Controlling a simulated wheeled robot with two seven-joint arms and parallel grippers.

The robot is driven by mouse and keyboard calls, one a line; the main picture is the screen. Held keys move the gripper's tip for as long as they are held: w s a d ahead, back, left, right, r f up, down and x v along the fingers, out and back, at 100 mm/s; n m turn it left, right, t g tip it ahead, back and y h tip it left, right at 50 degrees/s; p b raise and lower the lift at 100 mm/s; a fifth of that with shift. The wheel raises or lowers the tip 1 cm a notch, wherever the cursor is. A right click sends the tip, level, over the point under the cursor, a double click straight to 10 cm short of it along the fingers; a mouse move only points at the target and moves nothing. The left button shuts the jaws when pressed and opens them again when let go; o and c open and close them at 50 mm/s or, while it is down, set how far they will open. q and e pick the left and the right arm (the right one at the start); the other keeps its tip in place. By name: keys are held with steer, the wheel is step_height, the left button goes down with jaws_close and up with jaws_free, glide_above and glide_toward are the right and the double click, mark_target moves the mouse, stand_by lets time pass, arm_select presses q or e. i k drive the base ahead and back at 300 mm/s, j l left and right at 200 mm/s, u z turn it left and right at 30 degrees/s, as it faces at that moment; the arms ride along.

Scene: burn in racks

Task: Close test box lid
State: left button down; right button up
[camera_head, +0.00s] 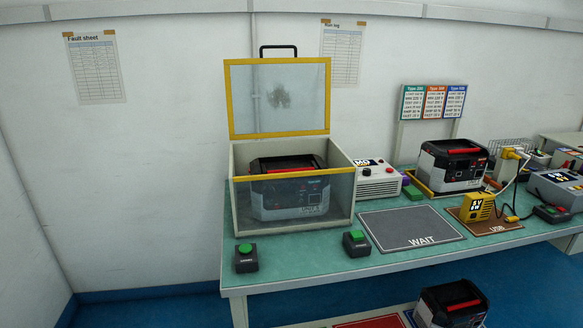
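The test box (238,195) stands at the left end of the green table, with clear front and side panels and a yellow edge strip. Its lid (300,97) is open, standing upright at the back, with a yellow frame, a clear pane and a dark smudge in the middle. A black handle (278,47) sits on the lid's top edge. A dark grey power unit (292,200) with a red-handled top sits inside the box. Neither of my grippers shows in the head view.
Two green-button boxes (246,258) (356,243) stand in front of the test box. A control unit (377,182) is just right of it. The grey WAIT mat (408,230) is empty. Another power unit (452,167) stands farther right, one (452,305) below the table.

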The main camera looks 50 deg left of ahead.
mark_target(278, 94)
steer(key=u, duration=1.55)
